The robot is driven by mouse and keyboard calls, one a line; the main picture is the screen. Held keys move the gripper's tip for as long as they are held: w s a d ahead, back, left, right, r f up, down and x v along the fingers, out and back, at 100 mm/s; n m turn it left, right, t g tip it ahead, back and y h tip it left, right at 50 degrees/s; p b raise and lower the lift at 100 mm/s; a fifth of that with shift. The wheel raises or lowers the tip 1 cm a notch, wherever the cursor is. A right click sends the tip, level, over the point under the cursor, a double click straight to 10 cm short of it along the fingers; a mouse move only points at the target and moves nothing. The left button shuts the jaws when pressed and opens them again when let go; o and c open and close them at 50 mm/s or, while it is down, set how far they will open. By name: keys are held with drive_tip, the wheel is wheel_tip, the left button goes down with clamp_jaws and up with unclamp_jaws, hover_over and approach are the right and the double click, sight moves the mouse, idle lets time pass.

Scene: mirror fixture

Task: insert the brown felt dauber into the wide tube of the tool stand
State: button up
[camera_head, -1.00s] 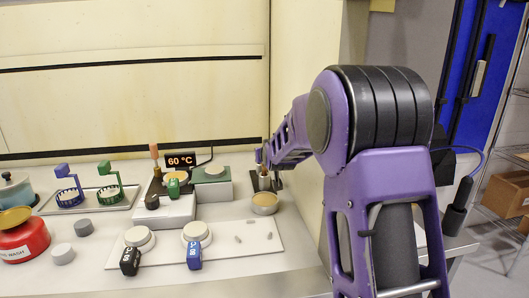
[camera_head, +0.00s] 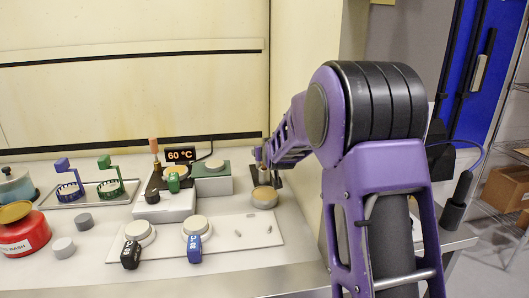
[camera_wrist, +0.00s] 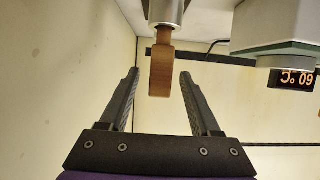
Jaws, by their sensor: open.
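The brown felt dauber (camera_wrist: 160,82) shows in the wrist view, which is upside down. One end sits in the mouth of a grey metal tube (camera_wrist: 165,12) of the tool stand; its other end points toward my gripper. My gripper (camera_wrist: 159,75) is open, with one finger on each side of the dauber and a gap visible on both sides. How deep the dauber sits is hidden by the tube. In the head view, my gripper (camera_head: 269,160) is small beside the right wall, and the stand there is mostly hidden.
A heater with a 60 °C display (camera_head: 180,155) and a green-grey box (camera_head: 212,178) stand left of my gripper. A tan dish (camera_head: 264,197) is in front. The right wall is close. A white board (camera_head: 226,242) lies nearer, with bare room on it.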

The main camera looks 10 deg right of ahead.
drive_tip(key=v, duration=1.7)
drive_tip(key=shift+s+p, duration=0.25)
drive_tip(key=shift+p, duration=0.15)
drive_tip(key=shift+r, duration=0.1)
drive_tip(key=shift+d, duration=0.1)
